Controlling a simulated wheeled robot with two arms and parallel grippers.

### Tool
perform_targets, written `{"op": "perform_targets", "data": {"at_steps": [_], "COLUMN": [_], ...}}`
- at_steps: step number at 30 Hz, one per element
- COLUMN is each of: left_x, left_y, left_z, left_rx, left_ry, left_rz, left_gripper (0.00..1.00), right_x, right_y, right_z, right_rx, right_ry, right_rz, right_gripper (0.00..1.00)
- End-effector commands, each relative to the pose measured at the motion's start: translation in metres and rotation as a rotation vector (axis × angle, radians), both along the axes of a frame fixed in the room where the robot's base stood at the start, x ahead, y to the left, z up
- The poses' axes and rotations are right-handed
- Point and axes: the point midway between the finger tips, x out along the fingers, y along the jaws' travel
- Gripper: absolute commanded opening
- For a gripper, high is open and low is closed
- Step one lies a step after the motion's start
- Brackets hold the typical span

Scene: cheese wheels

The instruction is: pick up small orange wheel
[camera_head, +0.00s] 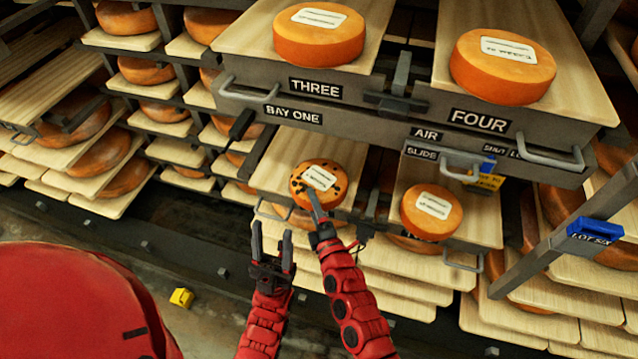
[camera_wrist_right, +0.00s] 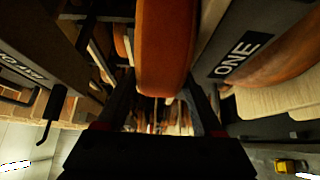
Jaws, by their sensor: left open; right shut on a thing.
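A small orange wheel with dark spots and a white label (camera_head: 335,180) is at the front of the lower left board, under the BAY ONE sign. My right gripper (camera_head: 317,204) is at its near edge, shut on it. In the right wrist view, the plain orange side of a wheel (camera_wrist_right: 165,50) stands between the two fingers. I cannot tell whether the wheel is clear of the board. A second small orange wheel (camera_head: 432,213), without dark spots, lies on the lower right board. My left gripper (camera_head: 272,240) is open and empty, below and left of the spotted wheel.
Large orange wheels lie on the upper boards marked THREE (camera_head: 315,50) and FOUR (camera_head: 490,85). Metal drawer handles (camera_head: 550,158) stick out at the front. Racks of wheels fill the left side. A yellow block (camera_head: 181,298) lies on the floor.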

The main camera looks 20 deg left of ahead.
Motion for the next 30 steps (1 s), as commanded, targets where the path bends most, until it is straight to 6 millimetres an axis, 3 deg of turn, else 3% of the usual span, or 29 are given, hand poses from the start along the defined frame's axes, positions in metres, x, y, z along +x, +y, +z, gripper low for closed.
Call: {"op": "perform_targets", "data": {"at_steps": [17, 30], "left_x": [0.000, 0.000], "left_y": [0.000, 0.000], "left_z": [0.003, 0.033], "left_rx": [0.000, 0.000], "left_ry": [0.000, 0.000], "left_rz": [0.000, 0.000], "left_gripper": [0.50, 0.50], "right_x": [0.000, 0.001], "right_y": [0.000, 0.000], "right_z": [0.004, 0.038], "right_rx": [0.000, 0.003], "right_ry": [-0.001, -0.006], "right_rz": [0.000, -0.001], "right_gripper": [0.00, 0.00]}}
